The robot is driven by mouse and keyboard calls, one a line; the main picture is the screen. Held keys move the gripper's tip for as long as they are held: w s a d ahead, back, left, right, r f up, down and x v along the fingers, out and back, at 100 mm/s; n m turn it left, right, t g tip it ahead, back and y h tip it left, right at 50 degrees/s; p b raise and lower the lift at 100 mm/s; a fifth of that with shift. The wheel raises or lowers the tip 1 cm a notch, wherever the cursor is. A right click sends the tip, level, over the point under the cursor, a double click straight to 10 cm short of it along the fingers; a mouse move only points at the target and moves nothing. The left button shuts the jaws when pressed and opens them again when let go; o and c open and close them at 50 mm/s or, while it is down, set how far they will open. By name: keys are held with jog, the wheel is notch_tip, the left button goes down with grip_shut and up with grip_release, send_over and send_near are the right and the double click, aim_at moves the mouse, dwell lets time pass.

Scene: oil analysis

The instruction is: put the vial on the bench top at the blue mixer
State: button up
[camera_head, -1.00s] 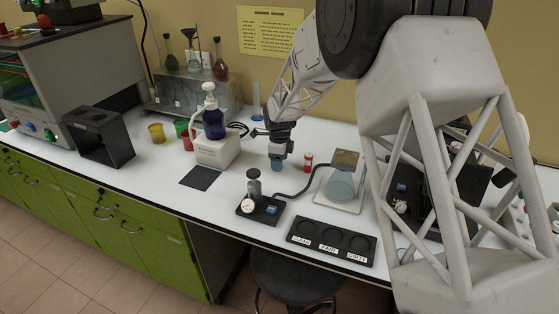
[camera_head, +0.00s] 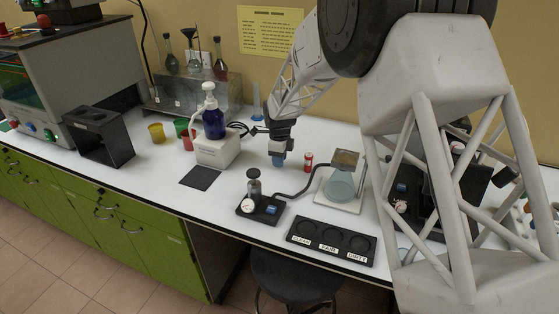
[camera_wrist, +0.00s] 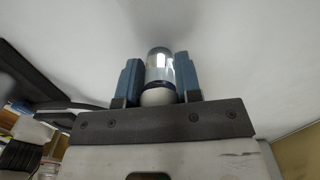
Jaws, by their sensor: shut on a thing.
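My gripper (camera_head: 277,161) has blue fingers and points down over the white bench top (camera_head: 160,175). In the wrist view my gripper (camera_wrist: 159,82) is shut on a clear, shiny vial (camera_wrist: 160,66) with a dark ring and a pale rounded end. The vial cannot be made out in the head view. I cannot tell for sure which device is the blue mixer.
A small red and white container (camera_head: 308,162) stands just right of my gripper. A black-based device (camera_head: 262,212) and a black tray labelled clean, fair and dirty (camera_head: 331,240) are nearer the front edge. A glass dish on a stand (camera_head: 340,185) is to the right.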

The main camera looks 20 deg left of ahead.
jog(key=shift+r, duration=0.5)
notch_tip(320, 180, up, 2)
jog(key=shift+r, duration=0.1)
jog(key=s+d, duration=0.3)
jog(key=s, duration=0.1)
jog(key=s+d, duration=0.3)
jog(key=s, duration=0.1)
jog(key=s+d+r, duration=0.1)
jog(key=s+d, duration=0.2)
jog(key=s, duration=0.2)
jog(key=shift+s, duration=0.1)
jog(key=shift+a+r, duration=0.1)
jog(key=shift+a, duration=0.05)
dwell(0.6)
